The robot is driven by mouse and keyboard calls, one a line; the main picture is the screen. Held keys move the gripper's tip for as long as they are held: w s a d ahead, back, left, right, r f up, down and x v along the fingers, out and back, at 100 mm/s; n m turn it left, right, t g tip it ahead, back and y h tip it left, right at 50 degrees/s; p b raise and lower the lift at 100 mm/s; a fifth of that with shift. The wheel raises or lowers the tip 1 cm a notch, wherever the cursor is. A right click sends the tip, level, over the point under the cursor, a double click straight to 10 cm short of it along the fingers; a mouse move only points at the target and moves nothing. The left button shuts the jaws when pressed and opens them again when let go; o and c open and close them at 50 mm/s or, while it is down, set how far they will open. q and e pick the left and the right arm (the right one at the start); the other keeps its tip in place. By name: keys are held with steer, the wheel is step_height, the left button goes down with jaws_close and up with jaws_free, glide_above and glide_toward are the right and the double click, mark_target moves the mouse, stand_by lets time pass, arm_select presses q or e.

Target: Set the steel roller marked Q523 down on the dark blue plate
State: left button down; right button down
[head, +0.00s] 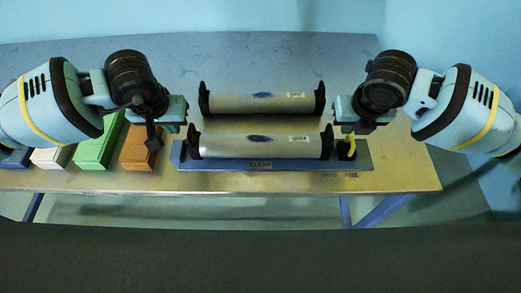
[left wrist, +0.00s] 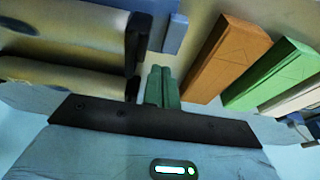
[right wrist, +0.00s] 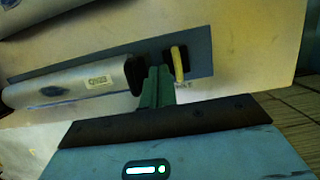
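Two grey steel rollers with black end pieces lie parallel in the head view: a front roller (head: 225,147) and a back roller (head: 235,104). Both carry small pale tags, too small to read surely; the front one's tag also shows in the right wrist view (right wrist: 97,81). The front roller lies along the dark blue plate (head: 220,164); the contact beneath is hidden. My left gripper (left wrist: 160,70) has its green fingers together, just outside the rollers' left ends. My right gripper (right wrist: 158,72) has its fingers together beside the front roller's right end piece. Neither visibly holds anything.
A yellow upright piece (head: 351,148) on a black base stands at the plate's right end. Orange (head: 139,150), green (head: 97,146) and white (head: 50,157) blocks stand left of the plate. The table (head: 230,58) is clear behind the rollers.

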arm_select(q)
steer(key=c, duration=1.8)
jaws_free()
steer(key=shift+o, duration=0.4)
steer(key=shift+a, duration=0.1)
arm_select(e)
steer(key=c, duration=1.7)
jaws_free()
steer(key=shift+d, duration=0.1)
arm_select(q)
steer(key=v, duration=1.2)
arm_select(e)
steer(key=v, duration=1.2)
arm_select(q)
steer(key=shift+f, duration=0.1)
arm_select(e)
steer(key=shift+f, duration=0.1)
